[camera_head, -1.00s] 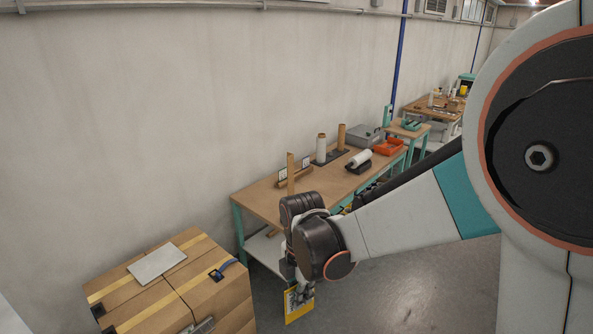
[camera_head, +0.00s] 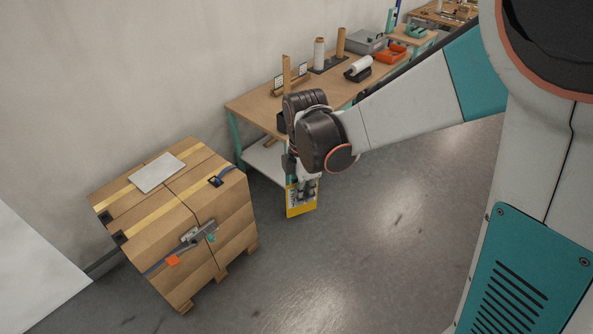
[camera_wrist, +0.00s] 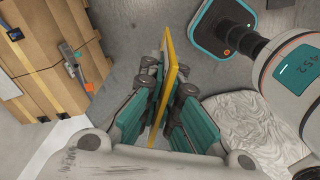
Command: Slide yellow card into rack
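The yellow card (camera_head: 301,211) hangs upright from my gripper (camera_head: 303,187), well off the table and above the floor. In the wrist view my gripper (camera_wrist: 164,92) has its teal-padded fingers closed on both sides of the card (camera_wrist: 168,65), which shows nearly edge-on. In the head view my wrist hides part of the fingers. A wooden rack (camera_head: 291,83) with small white-and-blue cards and a tall wooden upright stands on the workbench (camera_head: 258,103), behind and above my gripper; my wrist is in front of its lower part.
A strapped wooden crate (camera_head: 200,194) with a grey-white sheet (camera_head: 157,172) on top stands left of my gripper. Rolls, a black dispenser (camera_head: 358,72) and an orange tray (camera_head: 391,54) are on the bench. Crumpled clear sheeting (camera_wrist: 245,115) shows in the wrist view. The floor in front is clear.

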